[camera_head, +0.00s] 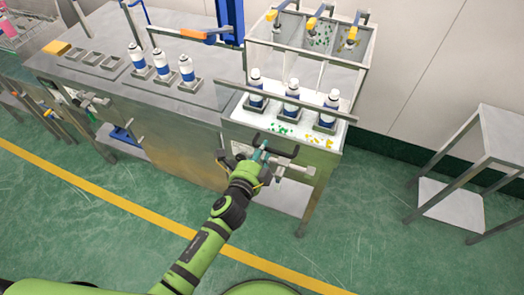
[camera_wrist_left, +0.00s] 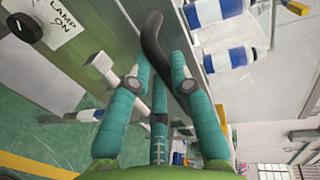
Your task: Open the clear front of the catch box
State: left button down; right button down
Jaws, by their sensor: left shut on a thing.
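The catch box (camera_head: 352,62) is a metal-framed box with clear divided bays at the back right. Its clear front is hard to make out; a grey metal bar (camera_head: 236,83) runs across in front of the bottles. A black handle (camera_head: 283,134) sits at the front of the station, below the white shelf. My left gripper (camera_head: 263,152) is at this handle. In the left wrist view the dark curved handle (camera_wrist_left: 154,42) passes between the teal fingers (camera_wrist_left: 157,82), which are shut on it. My right gripper is not in view.
More bottles (camera_head: 161,64) stand on the bench to the left. A low metal table (camera_head: 455,204) is at the right. Green floor is clear in front.

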pick_arm(q)
jog(key=shift+s, duration=0.2)
jog(key=c, duration=1.4)
grip_release()
jog(key=shift+w, duration=0.1)
jog(key=v, duration=1.2)
jog(key=shift+f, duration=0.1)
